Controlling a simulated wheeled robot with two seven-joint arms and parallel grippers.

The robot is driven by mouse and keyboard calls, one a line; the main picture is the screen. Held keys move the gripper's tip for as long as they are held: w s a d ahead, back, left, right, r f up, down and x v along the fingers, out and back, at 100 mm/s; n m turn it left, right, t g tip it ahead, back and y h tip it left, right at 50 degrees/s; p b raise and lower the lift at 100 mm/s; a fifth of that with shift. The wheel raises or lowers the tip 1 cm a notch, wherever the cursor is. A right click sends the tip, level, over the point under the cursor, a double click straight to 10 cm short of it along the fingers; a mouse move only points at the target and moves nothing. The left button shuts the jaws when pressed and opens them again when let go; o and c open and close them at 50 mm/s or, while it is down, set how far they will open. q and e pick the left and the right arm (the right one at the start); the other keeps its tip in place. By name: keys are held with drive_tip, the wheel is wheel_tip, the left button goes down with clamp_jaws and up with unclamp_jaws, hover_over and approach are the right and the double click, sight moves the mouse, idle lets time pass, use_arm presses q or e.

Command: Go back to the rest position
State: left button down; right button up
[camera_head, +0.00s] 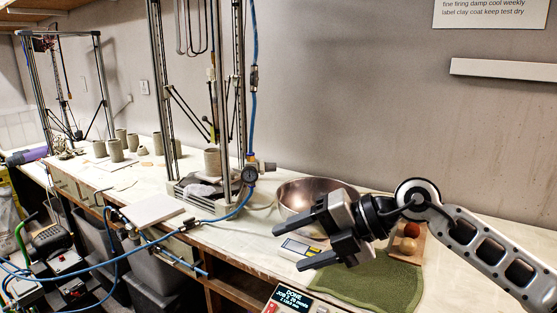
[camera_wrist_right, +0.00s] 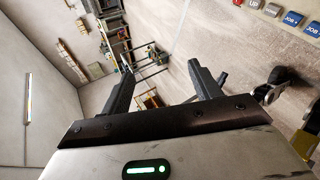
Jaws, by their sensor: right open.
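My right gripper (camera_head: 287,246) reaches in from the right in the head view, its two dark fingers spread and pointing left. Nothing shows between the fingers. It is in front of the metal bowl and over the front part of the bench, with its height above the top hard to judge. In the right wrist view the open fingers (camera_wrist_right: 157,66) frame an empty gap. My left gripper is in neither view.
A delta printer (camera_head: 160,75) stands left. Blue hoses (camera_head: 150,237) cross the bench front.

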drive_tip(key=s+a+r+m+t+y, duration=0.3)
drive_tip(key=r+m+t+y, duration=0.5)
drive_tip(key=d+f+m+t+h, duration=0.7)
drive_tip(key=d+f+m+h, duration=0.7)
drive_tip(key=m+h, duration=0.55)
drive_tip(key=s+d+f+m+g, duration=0.2)
drive_tip(key=s+d+f+g, duration=0.1)
drive_tip(key=s+f+g, duration=0.55)
drive_tip(key=s+d+f+m+g, duration=0.3)
drive_tip(key=s+f+g, duration=0.2)
drive_tip(key=s+f, duration=0.7)
use_arm(q)
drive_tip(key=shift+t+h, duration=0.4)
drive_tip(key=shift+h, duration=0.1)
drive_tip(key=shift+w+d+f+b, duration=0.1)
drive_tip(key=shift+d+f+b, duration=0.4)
drive_tip(key=shift+b, duration=1.15)
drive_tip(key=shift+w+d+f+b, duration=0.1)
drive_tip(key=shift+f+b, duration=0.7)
drive_tip(key=shift+b, duration=0.85)
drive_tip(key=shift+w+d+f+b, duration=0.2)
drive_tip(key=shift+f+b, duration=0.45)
drive_tip(key=shift+b, duration=1)
use_arm(e)
drive_tip(key=w+a+f+t+y, duration=0.3)
drive_tip(key=a+f+t, duration=0.4)
drive_tip(key=f, duration=0.4)
drive_tip(key=shift+w+f, duration=0.2)
drive_tip(key=shift+w, duration=0.2)
